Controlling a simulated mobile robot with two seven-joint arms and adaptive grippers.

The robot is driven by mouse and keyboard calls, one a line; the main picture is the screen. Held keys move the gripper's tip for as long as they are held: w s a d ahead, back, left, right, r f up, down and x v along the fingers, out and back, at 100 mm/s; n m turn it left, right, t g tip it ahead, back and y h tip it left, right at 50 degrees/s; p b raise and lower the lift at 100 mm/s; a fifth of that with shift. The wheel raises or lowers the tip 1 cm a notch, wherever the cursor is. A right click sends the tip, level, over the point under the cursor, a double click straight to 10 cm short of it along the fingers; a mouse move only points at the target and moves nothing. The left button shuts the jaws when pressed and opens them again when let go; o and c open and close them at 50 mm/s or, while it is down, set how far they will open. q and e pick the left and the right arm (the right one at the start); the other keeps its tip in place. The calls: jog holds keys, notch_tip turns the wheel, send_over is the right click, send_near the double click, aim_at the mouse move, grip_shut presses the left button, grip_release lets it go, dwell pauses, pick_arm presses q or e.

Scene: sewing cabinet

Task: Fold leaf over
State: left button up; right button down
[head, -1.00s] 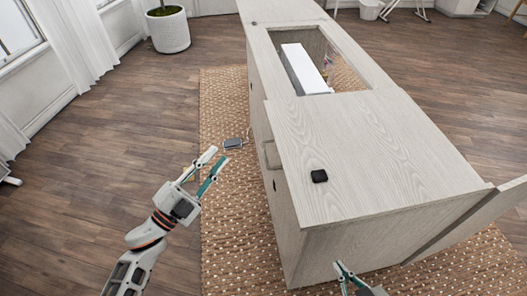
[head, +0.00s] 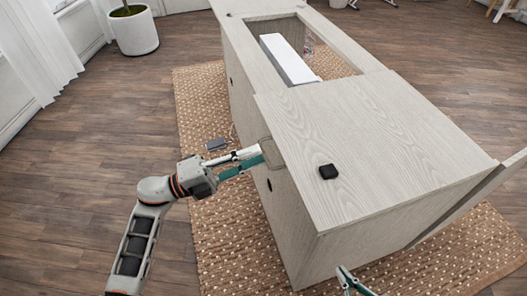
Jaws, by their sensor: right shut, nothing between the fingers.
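The leaf (head: 390,135) is a flat, pale wood-grain panel lying on the near part of the sewing cabinet (head: 290,205), just short of the open well. A grey loop-like handle (head: 271,153) shows at the cabinet's left side, just under the leaf's edge. My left gripper (head: 261,154) is at this handle, its fingers apart and pointing right; whether they touch it is unclear. My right gripper (head: 344,277) is low at the bottom edge, in front of the cabinet's near face, and shut.
The well (head: 342,59) holds a long white object (head: 288,62). A hinged panel (head: 472,199) sticks out at the near right corner. A woven rug (head: 205,100) lies underneath, with a small grey device (head: 217,144) on it. Open wood floor is at left.

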aim_at(263, 152)
pick_arm(q)
jog(key=shift+x, duration=1.7)
pick_arm(e)
jog(key=shift+s+f, duration=0.3)
pick_arm(q)
grip_shut()
